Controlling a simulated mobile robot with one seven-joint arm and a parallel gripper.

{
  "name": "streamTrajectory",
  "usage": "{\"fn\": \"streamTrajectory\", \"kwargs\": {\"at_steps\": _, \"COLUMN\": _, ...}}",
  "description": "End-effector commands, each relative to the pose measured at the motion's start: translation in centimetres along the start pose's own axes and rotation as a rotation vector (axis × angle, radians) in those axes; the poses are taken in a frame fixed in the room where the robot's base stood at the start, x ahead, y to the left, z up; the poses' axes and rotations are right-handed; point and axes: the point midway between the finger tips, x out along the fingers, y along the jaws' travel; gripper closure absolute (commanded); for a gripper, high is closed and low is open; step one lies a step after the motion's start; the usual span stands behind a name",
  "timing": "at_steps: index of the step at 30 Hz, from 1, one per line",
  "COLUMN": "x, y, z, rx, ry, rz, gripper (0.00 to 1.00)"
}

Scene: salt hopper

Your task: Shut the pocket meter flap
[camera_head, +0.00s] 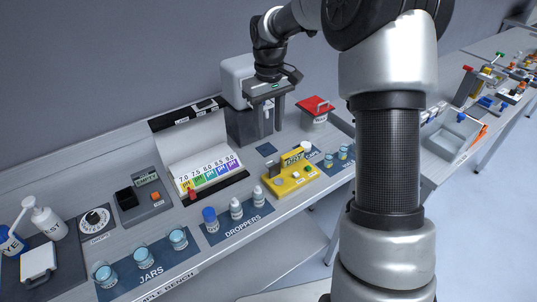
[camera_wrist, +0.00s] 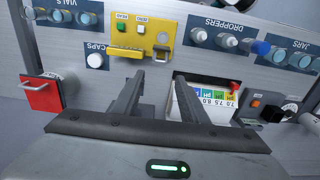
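The yellow pocket meter (camera_head: 290,181) lies on the bench right of the droppers in the head view. In the wrist view the meter (camera_wrist: 132,37) shows a green button, a white button and a round grey well (camera_wrist: 163,38) that looks uncovered. A yellow strip (camera_wrist: 127,53) stands out along its wall-side edge; I cannot tell for certain whether this is the flap. My gripper (camera_wrist: 157,77) is open and empty, its fingers apart and pointing down. In the head view it hangs behind the meter, near the wall, and appears clear of it.
A colour-scale comparator (camera_head: 204,166) stands left of the meter. A red-lidded tub (camera_head: 315,112) is to the right, and a white and dark device (camera_head: 238,75) is at the wall. A white cap (camera_wrist: 95,60) lies close by the meter. Dropper bottles (camera_head: 236,208) stand in front.

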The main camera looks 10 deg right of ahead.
Motion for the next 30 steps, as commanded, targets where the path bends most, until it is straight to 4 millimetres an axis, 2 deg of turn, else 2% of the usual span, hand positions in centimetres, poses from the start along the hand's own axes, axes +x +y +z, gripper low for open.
{"fn": "streamTrajectory", "kwargs": {"at_steps": 1, "x": 1.3, "y": 0.0, "z": 0.1, "rx": -0.001, "ry": -0.005, "rz": -0.002, "gripper": 0.61}}
{"fn": "streamTrajectory", "kwargs": {"at_steps": 9, "x": 7.1, "y": -0.1, "z": 0.1, "rx": -0.001, "ry": -0.004, "rz": -0.002, "gripper": 0.61}}
{"fn": "streamTrajectory", "kwargs": {"at_steps": 15, "x": 10.1, "y": 0.0, "z": 0.0, "rx": -0.001, "ry": -0.002, "rz": -0.001, "gripper": 0.61}}
{"fn": "streamTrajectory", "kwargs": {"at_steps": 21, "x": 11.4, "y": 0.0, "z": 0.0, "rx": -0.001, "ry": 0.0, "rz": 0.0, "gripper": 0.61}}
{"fn": "streamTrajectory", "kwargs": {"at_steps": 29, "x": 11.5, "y": 0.0, "z": 0.0, "rx": -0.001, "ry": 0.0, "rz": 0.001, "gripper": 0.61}}
{"fn": "streamTrajectory", "kwargs": {"at_steps": 30, "x": 11.5, "y": 0.0, "z": 0.0, "rx": -0.001, "ry": 0.0, "rz": 0.001, "gripper": 0.66}}
